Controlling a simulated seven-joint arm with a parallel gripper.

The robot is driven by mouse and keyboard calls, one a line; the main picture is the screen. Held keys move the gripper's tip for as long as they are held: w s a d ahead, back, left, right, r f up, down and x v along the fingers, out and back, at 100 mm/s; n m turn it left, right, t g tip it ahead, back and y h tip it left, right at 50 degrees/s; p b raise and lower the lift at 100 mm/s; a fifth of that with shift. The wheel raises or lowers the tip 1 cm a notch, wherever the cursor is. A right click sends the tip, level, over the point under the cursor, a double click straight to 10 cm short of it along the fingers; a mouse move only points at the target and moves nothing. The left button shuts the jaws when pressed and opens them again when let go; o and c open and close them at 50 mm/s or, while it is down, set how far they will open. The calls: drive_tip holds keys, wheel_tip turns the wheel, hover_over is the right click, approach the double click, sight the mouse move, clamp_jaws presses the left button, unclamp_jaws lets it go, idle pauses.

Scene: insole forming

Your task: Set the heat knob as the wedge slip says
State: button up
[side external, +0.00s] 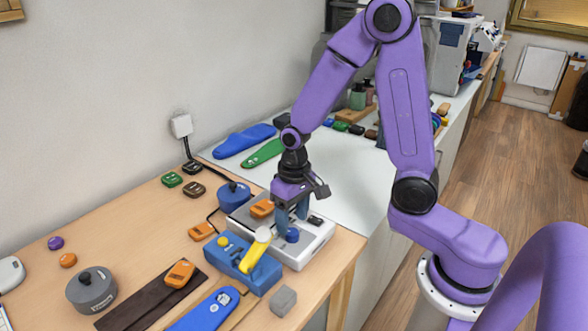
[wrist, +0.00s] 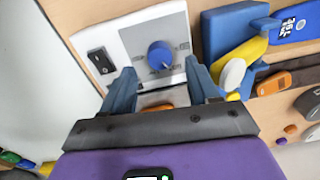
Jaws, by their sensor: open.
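The blue heat knob (wrist: 160,55) sits on the grey panel of a white box (side external: 318,243), with small scale marks around it too small to read. The knob also shows in the side view (side external: 292,235). My gripper (side external: 291,217) points down just above it. In the wrist view my gripper (wrist: 161,66) is open, its two blue fingers apart on either side of the knob's near edge, not closed on it. Orange wedge-like pieces lie on the box (side external: 262,209) and on a dark strip (side external: 180,273). I cannot tell which piece is the wedge slip or read its setting.
A black rocker switch (wrist: 101,61) is beside the knob. A blue press with a yellow lever (side external: 255,250) stands close to the box. A blue insole with a label (side external: 205,310), a grey block (side external: 283,301) and a grey pot (side external: 91,290) lie toward the front.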

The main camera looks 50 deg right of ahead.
sight(297, 232)
wheel_tip(297, 232, up, 14)
drive_tip(key=shift+d, duration=0.4)
drive_tip(key=shift+r, duration=0.1)
drive_tip(key=s+f+n, duration=0.2)
drive_tip(key=s+n, duration=0.4)
drive_tip(key=s, duration=0.4)
drive_tip(key=s+a+f+n, duration=0.1)
drive_tip(key=s+f+n, duration=0.1)
drive_tip(key=s+n, duration=0.5)
drive_tip(key=s, duration=0.3)
drive_tip(key=shift+a+f, duration=0.3)
drive_tip(key=shift+f, duration=0.05)
